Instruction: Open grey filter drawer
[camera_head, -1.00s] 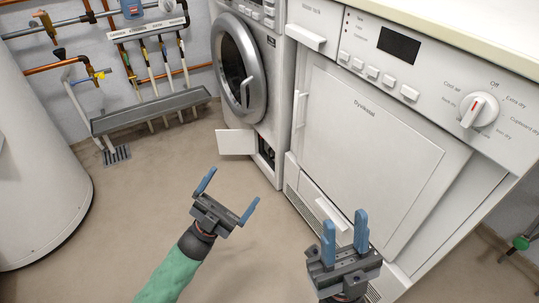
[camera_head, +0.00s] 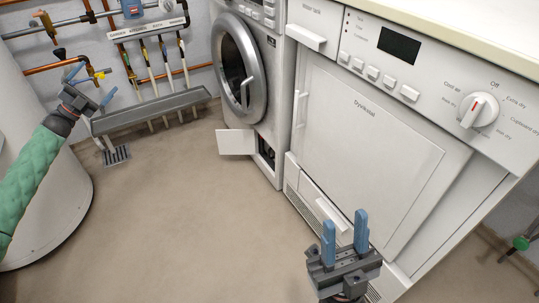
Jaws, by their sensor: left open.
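The washing machine (camera_head: 236,70) stands at the back centre with its round door shut. A small white flap (camera_head: 237,142) at its lower front is swung open to the left. Beside it a dark opening (camera_head: 267,152) shows something dark inside; I cannot tell whether this is the grey filter drawer. My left gripper (camera_head: 92,86) is open and empty at the upper left, in front of the wall pipes and far from the opening. My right gripper (camera_head: 345,222) has its fingers apart and is empty, in front of the dryer's lower front (camera_head: 325,208).
The white dryer (camera_head: 370,140) fills the right side under a pale worktop (camera_head: 470,30). A white tank (camera_head: 40,200) stands at the left, close to my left arm. A grey trough (camera_head: 150,112) runs along the wall. The floor (camera_head: 190,220) in the middle is clear.

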